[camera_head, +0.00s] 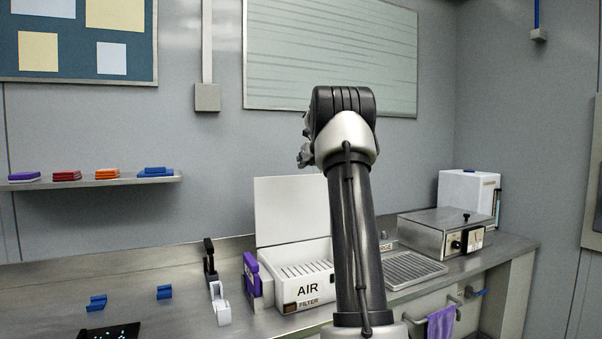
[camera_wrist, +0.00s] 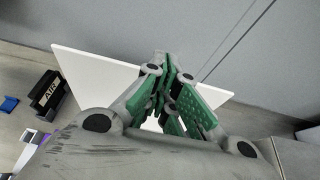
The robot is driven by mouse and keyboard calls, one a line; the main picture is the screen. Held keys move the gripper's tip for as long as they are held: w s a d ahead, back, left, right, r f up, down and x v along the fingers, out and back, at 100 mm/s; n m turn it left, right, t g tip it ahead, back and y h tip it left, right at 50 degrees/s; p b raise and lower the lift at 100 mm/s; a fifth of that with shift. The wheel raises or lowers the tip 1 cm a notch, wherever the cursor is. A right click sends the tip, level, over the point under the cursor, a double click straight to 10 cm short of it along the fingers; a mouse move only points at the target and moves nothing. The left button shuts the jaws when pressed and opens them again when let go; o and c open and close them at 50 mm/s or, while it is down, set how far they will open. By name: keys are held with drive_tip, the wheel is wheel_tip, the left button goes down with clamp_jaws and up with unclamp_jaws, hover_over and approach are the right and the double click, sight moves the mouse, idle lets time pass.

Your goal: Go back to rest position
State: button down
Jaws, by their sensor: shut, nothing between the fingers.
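My gripper (camera_wrist: 172,92) shows in the wrist view with its green-padded fingers together and nothing between them. It is in front of the raised white lid (camera_wrist: 85,75) of the box labelled AIR FILTER. In the head view my arm stands upright in the middle, and the gripper itself is hidden behind it. The white AIR FILTER box (camera_head: 307,290) sits on the counter with its lid (camera_head: 290,208) open, partly covered by my arm.
The steel counter (camera_head: 180,295) holds blue clips, a white dispenser (camera_head: 220,303), a purple-and-white item (camera_head: 253,278), a drain tray (camera_head: 412,268) and a steel box (camera_head: 440,232). A shelf (camera_head: 95,183) with coloured stacks is on the left wall. Space above the counter's left side is clear.

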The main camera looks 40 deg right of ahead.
drive_tip(key=r, duration=0.3)
drive_tip(key=s+r, duration=0.1)
drive_tip(key=r, duration=0.1)
drive_tip(key=shift+a, duration=0.15)
drive_tip(key=s+a+f+n+g+y, duration=0.1)
drive_tip(key=s+a+f+n+g, duration=0.15)
drive_tip(key=f+n, duration=0.4)
drive_tip(key=s+a+f+n+g, duration=0.1)
drive_tip(key=s+f+n, duration=0.2)
drive_tip(key=f+n, duration=0.35)
drive_tip(key=s+a+f+n+g, duration=0.1)
drive_tip(key=s+a+f+n, duration=0.2)
drive_tip(key=s+a+n, duration=0.5)
drive_tip(key=s+a+f+n+g+y, duration=0.1)
drive_tip(key=s+a+n, duration=0.8)
drive_tip(key=s, duration=1)
drive_tip(key=s+a+f+n+g+y, duration=0.1)
drive_tip(key=s+a+f+n+g, duration=0.2)
drive_tip(key=s+a, duration=1)
drive_tip(key=shift+s+a+f+n, duration=0.15)
drive_tip(key=shift+a+f+n, duration=1.05)
drive_tip(key=shift+n, duration=1.6)
